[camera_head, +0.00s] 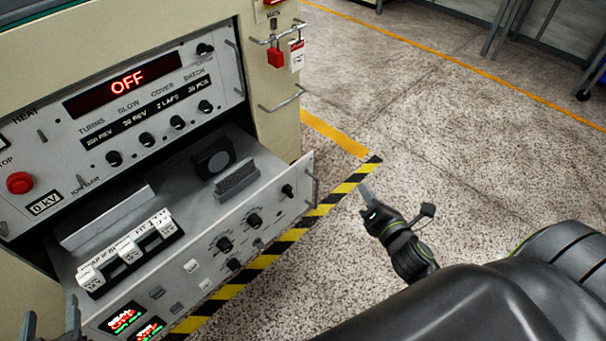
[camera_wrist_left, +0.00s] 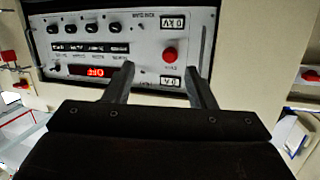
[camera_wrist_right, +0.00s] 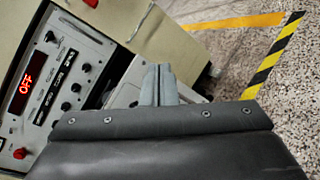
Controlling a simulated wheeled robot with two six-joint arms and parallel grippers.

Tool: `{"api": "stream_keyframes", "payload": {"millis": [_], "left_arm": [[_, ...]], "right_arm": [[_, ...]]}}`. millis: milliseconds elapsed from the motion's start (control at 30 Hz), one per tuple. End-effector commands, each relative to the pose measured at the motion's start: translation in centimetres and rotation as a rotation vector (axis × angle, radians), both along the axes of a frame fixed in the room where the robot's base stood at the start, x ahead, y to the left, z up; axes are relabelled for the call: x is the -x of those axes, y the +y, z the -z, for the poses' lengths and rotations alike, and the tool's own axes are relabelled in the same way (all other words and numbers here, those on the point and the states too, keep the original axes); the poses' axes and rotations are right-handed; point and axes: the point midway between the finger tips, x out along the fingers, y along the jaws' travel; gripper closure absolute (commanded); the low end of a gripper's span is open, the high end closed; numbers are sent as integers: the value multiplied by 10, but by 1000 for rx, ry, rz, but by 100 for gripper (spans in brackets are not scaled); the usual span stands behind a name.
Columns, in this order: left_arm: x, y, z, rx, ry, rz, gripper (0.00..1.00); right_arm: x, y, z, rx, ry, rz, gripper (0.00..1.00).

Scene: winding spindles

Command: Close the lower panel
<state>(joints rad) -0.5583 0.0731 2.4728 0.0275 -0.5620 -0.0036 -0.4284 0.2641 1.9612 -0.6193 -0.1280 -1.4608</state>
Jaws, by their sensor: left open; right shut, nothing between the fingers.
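The lower panel (camera_head: 274,206) is a grey drawer front with knobs and small red-green displays.
The upper panel (camera_head: 190,55) above has an OFF display, knobs and a red button (camera_head: 19,183). A red padlock (camera_head: 276,57) and tag hang on the cabinet's right side. Striped floor tape (camera_head: 340,190) runs below the panel. The floor to the right is clear.

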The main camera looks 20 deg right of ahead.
Motion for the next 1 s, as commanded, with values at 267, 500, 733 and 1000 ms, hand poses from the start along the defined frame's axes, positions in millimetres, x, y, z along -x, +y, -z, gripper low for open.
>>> {"api": "stream_keyframes", "payload": {"millis": [267, 500, 733, 1000], "left_arm": [[-5, -5, -56, -7, -296, 16, 50], [-4, -6, -71, -7, -375, 19, 50], [-3, -5, -51, 22, -263, 13, 50], [4, -6, -8, 78, -29, 7, 50]], "right_arm": [[-7, 42, 11, 607, -146, -366, 100], [-5, 57, 17, 779, -210, -475, 100], [-21, 63, 16, 780, -214, -475, 100], [-60, 77, 15, 778, -213, -474, 100]]}}
